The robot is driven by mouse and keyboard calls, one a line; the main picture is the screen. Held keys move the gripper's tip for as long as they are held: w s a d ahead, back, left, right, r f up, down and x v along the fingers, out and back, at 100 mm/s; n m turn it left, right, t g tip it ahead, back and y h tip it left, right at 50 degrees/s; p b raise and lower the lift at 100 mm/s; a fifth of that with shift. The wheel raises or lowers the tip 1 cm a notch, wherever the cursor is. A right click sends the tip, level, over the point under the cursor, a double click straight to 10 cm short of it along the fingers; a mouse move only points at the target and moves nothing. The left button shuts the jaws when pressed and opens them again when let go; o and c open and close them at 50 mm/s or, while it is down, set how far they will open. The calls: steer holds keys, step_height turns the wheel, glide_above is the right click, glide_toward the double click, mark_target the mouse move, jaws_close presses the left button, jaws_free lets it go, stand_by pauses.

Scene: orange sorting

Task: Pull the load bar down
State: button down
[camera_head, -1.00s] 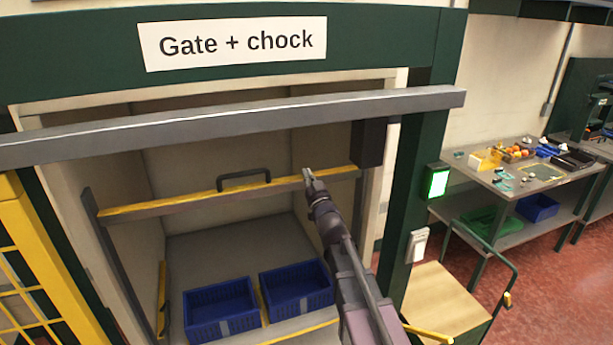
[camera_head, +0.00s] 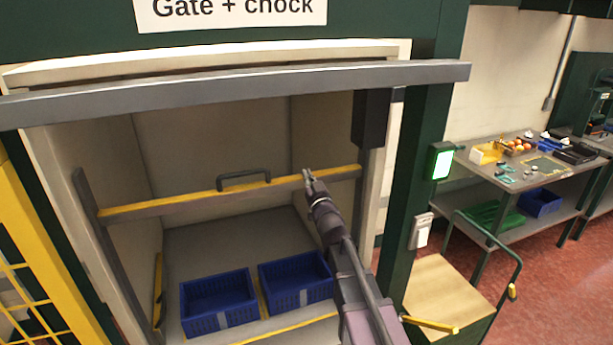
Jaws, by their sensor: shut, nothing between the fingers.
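The load bar (camera_head: 150,209) is a yellow and grey bar across the opening of the lift bay, with a dark handle (camera_head: 243,181) near its middle. It sits above and behind two blue crates. My gripper (camera_head: 309,176) is shut and empty. In the picture it overlaps the right part of the bar, to the right of the handle; I cannot tell whether it touches the bar.
Blue crates (camera_head: 219,325) (camera_head: 296,305) stand on the bay floor. A grey beam (camera_head: 230,92) crosses the top of the opening. A dark green post (camera_head: 411,200) with a green-lit box (camera_head: 441,163) stands right. A wooden-topped cart (camera_head: 447,295) and a workbench (camera_head: 485,172) are farther right.

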step_height(320, 180, down, 48)
steer(key=b, duration=4.6)
steer(key=shift+r, duration=0.5)
steer(key=s+d, duration=0.2)
steer(key=s, duration=0.7)
steer(key=shift+d, duration=0.3)
steer(key=shift+r, duration=0.15)
